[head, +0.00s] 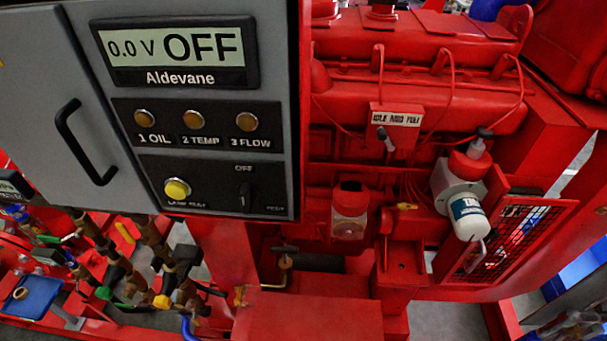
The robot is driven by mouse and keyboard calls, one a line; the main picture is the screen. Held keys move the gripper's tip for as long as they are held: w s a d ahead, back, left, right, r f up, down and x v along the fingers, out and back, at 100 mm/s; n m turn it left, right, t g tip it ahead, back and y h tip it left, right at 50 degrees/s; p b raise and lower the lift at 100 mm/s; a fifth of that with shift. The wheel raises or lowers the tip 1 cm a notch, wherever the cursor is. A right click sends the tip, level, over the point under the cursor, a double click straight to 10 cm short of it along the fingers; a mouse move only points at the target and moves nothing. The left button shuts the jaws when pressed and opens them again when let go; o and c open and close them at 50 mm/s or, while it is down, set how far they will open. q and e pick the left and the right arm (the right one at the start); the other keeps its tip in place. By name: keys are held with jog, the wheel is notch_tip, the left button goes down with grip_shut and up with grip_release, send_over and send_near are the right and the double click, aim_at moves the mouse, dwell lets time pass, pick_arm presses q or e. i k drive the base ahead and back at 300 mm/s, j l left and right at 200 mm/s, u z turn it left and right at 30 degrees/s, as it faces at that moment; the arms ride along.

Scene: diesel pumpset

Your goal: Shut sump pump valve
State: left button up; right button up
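No label in the head view names the sump pump valve, so I cannot tell for sure which fitting it is. Another small yellow lever (406,206) sticks out on the engine's right side. I cannot tell whether these levers are at open or shut. Neither of my grippers is in view.
A grey control panel (200,110) reading OFF fills the upper left and overhangs the engine. Brass valves with coloured handles (162,301) crowd the lower left, near a blue tray (32,297). A white filter (467,215) and mesh guard (500,240) stand right. A flat red cover (310,318) lies front centre.

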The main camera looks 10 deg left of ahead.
aim_at(236, 302)
jog(key=u, duration=1)
jog(key=j+u, duration=0.15)
jog(key=j, duration=0.25)
